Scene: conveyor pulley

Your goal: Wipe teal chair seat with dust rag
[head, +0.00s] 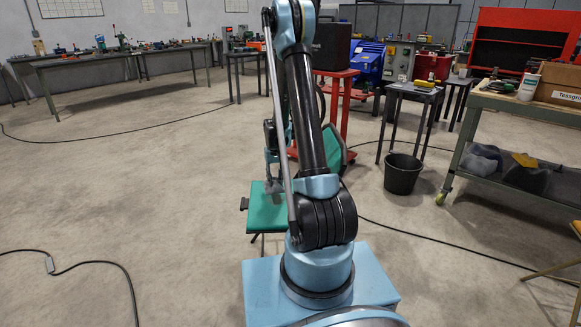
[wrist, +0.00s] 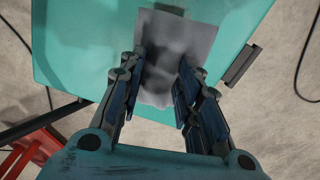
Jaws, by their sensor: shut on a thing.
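The teal chair seat (head: 262,220) is partly hidden behind my arm in the head view. In the wrist view the seat (wrist: 80,45) fills most of the upper picture. The dust rag (wrist: 182,38) is a grey, roughly rectangular cloth with darker smudges, seen over the seat. My gripper (wrist: 160,82) has its two fingers on either side of the rag's lower part and is shut on it. I cannot tell whether the rag touches the seat. In the head view my arm hides much of the gripper and rag.
A black bucket (head: 403,174) stands on the floor right of the chair. A grey-green workbench (head: 515,106) with a cardboard box is at the right, and a red stand (head: 345,105) is behind my arm. Black cables (head: 440,240) cross the floor. The left floor is mostly open.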

